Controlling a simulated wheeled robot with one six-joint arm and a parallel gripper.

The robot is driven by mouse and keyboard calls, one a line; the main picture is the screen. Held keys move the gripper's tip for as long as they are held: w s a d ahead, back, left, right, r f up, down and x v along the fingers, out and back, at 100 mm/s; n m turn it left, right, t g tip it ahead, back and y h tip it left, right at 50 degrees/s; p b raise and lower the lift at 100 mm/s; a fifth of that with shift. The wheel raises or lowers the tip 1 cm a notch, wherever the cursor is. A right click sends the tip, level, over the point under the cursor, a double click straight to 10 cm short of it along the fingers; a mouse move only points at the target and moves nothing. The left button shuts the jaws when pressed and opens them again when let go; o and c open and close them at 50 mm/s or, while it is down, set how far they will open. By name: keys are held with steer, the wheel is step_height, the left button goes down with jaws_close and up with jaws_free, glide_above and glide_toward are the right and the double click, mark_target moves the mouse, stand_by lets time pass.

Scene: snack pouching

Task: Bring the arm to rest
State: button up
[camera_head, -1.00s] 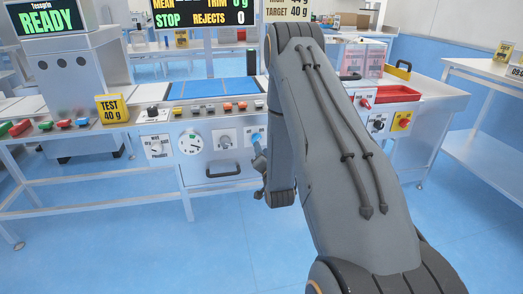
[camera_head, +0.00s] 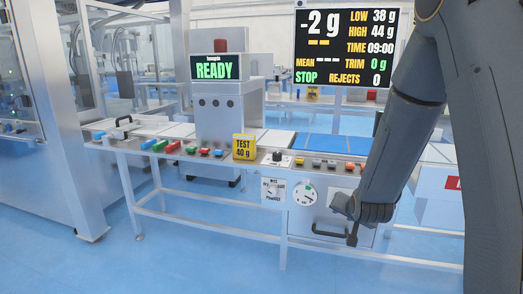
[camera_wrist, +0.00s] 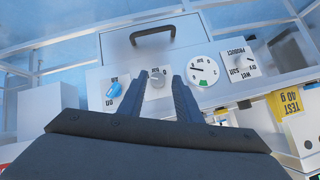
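My arm (camera_head: 395,140) comes down the right side of the head view and hides part of the bench front. Its dark wrist end hangs in front of the bench. In the wrist view my gripper (camera_wrist: 160,76) has its two fingers apart, with nothing seen held between them. A grey knob on the panel shows behind the gap. The fingers appear apart from the panel, though the distance is hard to judge.
The bench front carries a drawer handle (camera_wrist: 152,35), a round dial (camera_wrist: 202,70) and a blue knob (camera_wrist: 112,91). A yellow TEST 40 g block (camera_head: 244,147) stands on the bench near coloured buttons. A screen (camera_head: 219,68) reads READY. Blue floor lies open in front.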

steer(key=s+a+r+n+g+y, duration=0.1)
steer(key=s+a+r+n+g, duration=0.25)
steer(key=s, duration=0.75)
steer(key=s+a+r+n+g, duration=0.25)
steer(key=s+a, duration=0.25)
steer(key=s, duration=0.7)
steer(key=s+a+r+n+g+y, duration=0.1)
steer(key=s+a+r+n+g, duration=0.25)
steer(key=s, duration=0.75)
steer(key=d+r+m+p, duration=0.3)
steer(key=r+p, duration=0.3)
steer(key=p, duration=0.7)
steer(key=shift+s+d+g+h, duration=0.35)
steer(key=shift+d+h, duration=0.05)
steer(key=shift+d, duration=0.35)
